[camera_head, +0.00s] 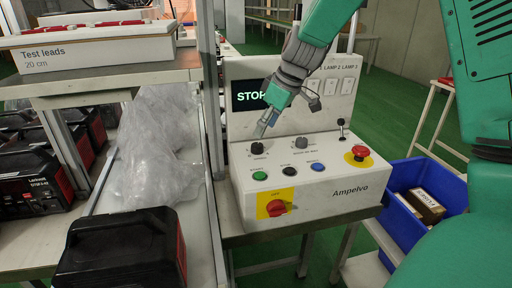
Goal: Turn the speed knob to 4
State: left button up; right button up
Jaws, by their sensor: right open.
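The white Ampelvo control box (324,202) stands on a table at the middle of the view. Its sloped panel has two black dial knobs, a left knob (257,148) and a right knob (301,143). Their small labels and settings are too small to read, so I cannot tell which is the speed knob. My right gripper (264,128) comes down from the upper right. It is open, with its fingertips just above and beside the left knob; I cannot tell whether they touch it. The display (249,95) reads STOP, partly hidden by the gripper. My left gripper is out of view.
Green (259,176), black (289,171) and blue (318,167) buttons sit below the knobs. A red emergency button (358,153) and a red rotary switch (277,208) are on the box. A blue crate (402,232) stands right; plastic wrap (155,150) lies left.

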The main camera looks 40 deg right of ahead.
aim_at(258, 145)
jog(key=x, duration=0.4)
jog(key=b+x, duration=0.1)
jog(key=x, duration=0.1)
jog(key=shift+d+f, duration=0.15)
jog(key=shift+d, duration=0.2)
jog(key=shift+w+a+f, duration=0.1)
jog(key=shift+f, duration=0.15)
jog(key=shift+w+a, duration=0.1)
jog(key=shift+a, duration=0.15)
jog(key=shift+d, duration=0.1)
jog(key=c, duration=1.1)
